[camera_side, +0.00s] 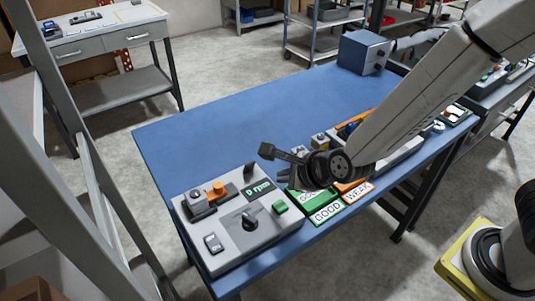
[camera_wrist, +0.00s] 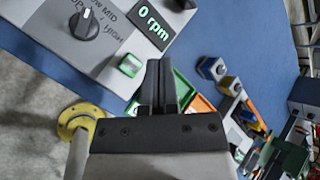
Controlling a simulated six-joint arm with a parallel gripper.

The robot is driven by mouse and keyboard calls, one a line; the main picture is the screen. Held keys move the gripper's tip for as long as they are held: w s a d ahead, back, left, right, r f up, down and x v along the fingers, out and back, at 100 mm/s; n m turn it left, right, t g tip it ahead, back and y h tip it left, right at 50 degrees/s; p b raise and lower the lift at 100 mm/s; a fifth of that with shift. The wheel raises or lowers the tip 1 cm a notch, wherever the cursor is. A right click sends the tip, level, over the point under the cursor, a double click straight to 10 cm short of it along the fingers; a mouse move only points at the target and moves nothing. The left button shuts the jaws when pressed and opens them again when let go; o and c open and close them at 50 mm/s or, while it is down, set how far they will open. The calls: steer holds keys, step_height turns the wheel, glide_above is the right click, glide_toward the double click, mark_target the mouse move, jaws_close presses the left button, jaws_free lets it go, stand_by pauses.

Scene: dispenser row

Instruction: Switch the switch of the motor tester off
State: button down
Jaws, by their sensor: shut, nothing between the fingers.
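The motor tester (camera_side: 229,241) is a grey box at the near left end of the blue table. Its light rocker switch (camera_side: 212,242) sits at the front left of the top; I cannot tell which way it is set. It is outside the wrist view. A black knob (camera_side: 250,219), a green button (camera_side: 280,207) and a green display (camera_side: 260,189) reading "0 rpm" are on the top. The wrist view shows the knob (camera_wrist: 84,24) with LOW, MID, HIGH marks. My gripper (camera_side: 284,178) is shut and empty, above and right of the tester, apart from the switch.
A small orange motor (camera_side: 217,188) sits in a holder on the tester's back left. A green GOOD tray (camera_side: 326,213) and an orange WEAK tray (camera_side: 358,192) lie right of the tester. A blue box (camera_side: 362,52) stands at the far end. The table's left middle is clear.

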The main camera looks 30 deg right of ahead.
steer(key=w+a+r+n+y, duration=0.2)
steer(key=a+r+n+y, duration=0.15)
steer(key=n, duration=0.75)
steer(key=w+a+r+n+y, duration=0.25)
steer(key=a+n, duration=0.25)
steer(key=n, duration=0.5)
steer(key=s+f+n+g, duration=0.1)
steer(key=n+g, duration=0.1)
steer(key=n, duration=0.5)
steer(key=s+n+g, duration=0.2)
steer(key=n+g, duration=0.1)
steer(key=n, duration=0.4)
steer(key=s+f+n+g+y, duration=0.1)
steer(key=n+g, duration=0.1)
steer(key=n, duration=0.6)
steer(key=shift+s+a+f+g, duration=0.1)
steer(key=shift+s+f+g, duration=0.2)
steer(key=shift+g, duration=0.1)
glide_above(206, 241)
steer(key=d, duration=0.3)
steer(key=f, duration=0.4)
steer(key=s+f, duration=0.1)
steer(key=f, duration=0.1)
steer(key=shift+f, duration=0.4)
steer(key=shift+w+a+f, duration=0.15)
steer(key=shift+w+f, duration=0.05)
steer(key=shift+f, duration=0.75)
steer(key=shift+w+f, duration=0.15)
steer(key=shift+f, duration=0.95)
